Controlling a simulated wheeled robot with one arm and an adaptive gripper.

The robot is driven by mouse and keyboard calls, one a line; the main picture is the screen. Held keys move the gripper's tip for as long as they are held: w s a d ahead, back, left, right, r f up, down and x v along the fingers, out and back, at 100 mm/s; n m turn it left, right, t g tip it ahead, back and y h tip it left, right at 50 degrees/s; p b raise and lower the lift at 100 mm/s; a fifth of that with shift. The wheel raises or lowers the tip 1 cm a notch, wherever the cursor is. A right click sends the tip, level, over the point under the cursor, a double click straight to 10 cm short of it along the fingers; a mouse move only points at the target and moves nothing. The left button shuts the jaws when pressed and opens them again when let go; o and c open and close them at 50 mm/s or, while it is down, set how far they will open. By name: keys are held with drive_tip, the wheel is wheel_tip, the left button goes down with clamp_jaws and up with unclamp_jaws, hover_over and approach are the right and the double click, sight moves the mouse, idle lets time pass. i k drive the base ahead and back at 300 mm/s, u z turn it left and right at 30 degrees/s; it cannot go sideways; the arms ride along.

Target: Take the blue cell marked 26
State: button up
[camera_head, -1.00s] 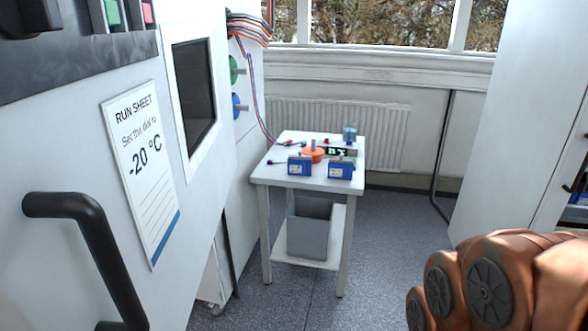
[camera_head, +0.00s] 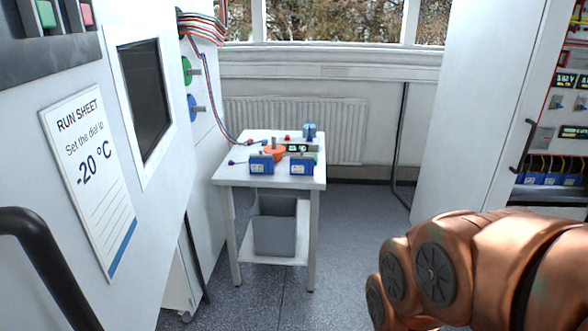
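Two blue cells stand at the front of a small white table ahead of me: a left blue cell (camera_head: 261,164) and a right blue cell (camera_head: 302,166). A third blue item (camera_head: 310,131) stands at the table's back right. Several more blue cells (camera_head: 554,179) sit in a rack on the right. Their markings are too small to read, so I cannot tell which one is 26. My copper-coloured arm shows at the lower right; my gripper is not in view.
The white table (camera_head: 225,178) also holds an orange round thing (camera_head: 274,150) and a small display (camera_head: 300,148). A grey bin (camera_head: 274,236) stands on its lower shelf. A white cabinet with a run sheet (camera_head: 90,180) is close on the left. The grey floor between is free.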

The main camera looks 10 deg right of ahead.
sight(256, 165)
drive_tip(key=z, duration=0.1)
drive_tip(key=i, duration=1.75)
drive_tip(key=u, duration=1)
drive_tip(key=i, duration=0.7)
drive_tip(key=u, duration=0.45)
